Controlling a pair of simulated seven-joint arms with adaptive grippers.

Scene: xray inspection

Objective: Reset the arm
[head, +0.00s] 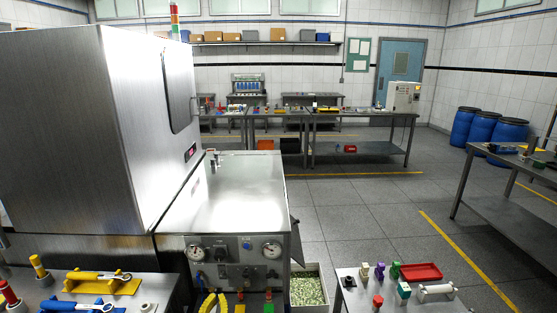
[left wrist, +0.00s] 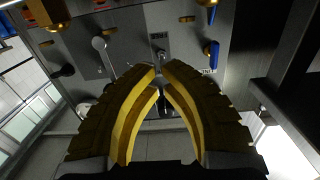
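My left gripper (head: 216,302) shows at the bottom edge of the head view, in front of the machine's gauge panel. In the left wrist view its yellow ribbed fingers (left wrist: 161,74) come together at the tips, and I see nothing held between them. That view shows a grey panel with knobs and a blue-handled lever (left wrist: 211,52) beyond the fingertips. Most of the left arm is hidden. My right gripper is in neither view.
A large steel machine (head: 90,140) fills the left, with gauges (head: 272,250) on its front. Yellow and blue tools (head: 100,277) lie at bottom left. A small table at bottom right holds a red tray (head: 421,272). A bin of green pieces (head: 306,290) stands between. Open floor lies beyond.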

